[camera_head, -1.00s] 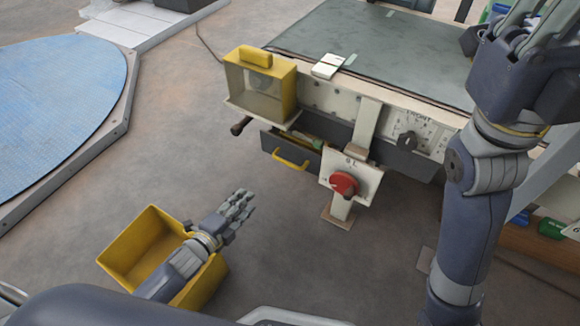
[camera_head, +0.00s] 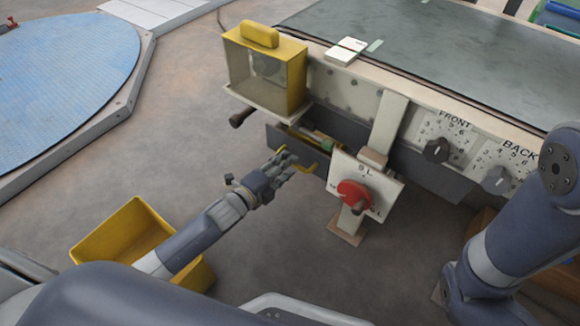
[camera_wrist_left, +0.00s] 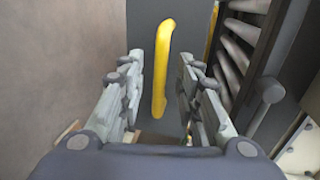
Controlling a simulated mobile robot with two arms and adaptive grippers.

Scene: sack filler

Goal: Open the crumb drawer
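The crumb drawer is a dark grey box with a yellow bar handle (camera_head: 313,171), low on the machine's front in the head view. Its grey front (camera_head: 279,139) shows there, with a gap above it and some contents behind. My left gripper (camera_head: 286,164) is at the handle and hides part of it. In the left wrist view the yellow handle (camera_wrist_left: 163,65) stands upright in the picture against the grey drawer front (camera_wrist_left: 185,25). The left gripper's fingers (camera_wrist_left: 158,90) are open, one on each side of the handle, with visible gaps. My right gripper is out of view.
A yellow box with a window (camera_head: 268,70) juts out above the drawer. A red knob (camera_head: 354,194) on a white plate sits close to its right. A yellow bin (camera_head: 122,232) stands on the floor beneath my left arm. Open floor lies left of the drawer.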

